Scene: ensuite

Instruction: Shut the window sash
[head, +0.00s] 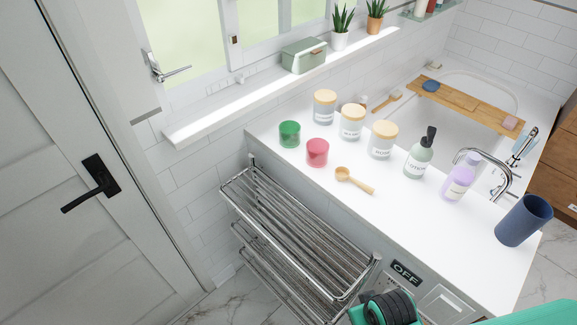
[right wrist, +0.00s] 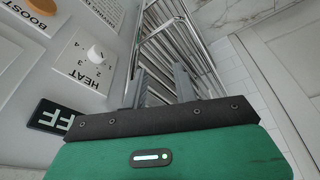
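The white window sash (head: 98,42) is at the upper left of the head view, with a silver lever handle (head: 170,72) near its edge. Its lower corner hangs in front of the wall tiles, left of the sill, so it looks swung into the room; the exact angle is hard to tell. Parts of my right arm show at the bottom right of the head view, far from the sash. In the right wrist view my right gripper (right wrist: 158,90) has its two fingers apart with nothing between them. My left gripper is not in view.
The sill (head: 230,105) holds a green box (head: 303,56) and potted plants. Jars, cups and bottles stand on the white counter (head: 400,215). A chrome towel rack (head: 295,235) is below; it also shows beyond my right gripper (right wrist: 185,45). A white door (head: 85,235) is at left.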

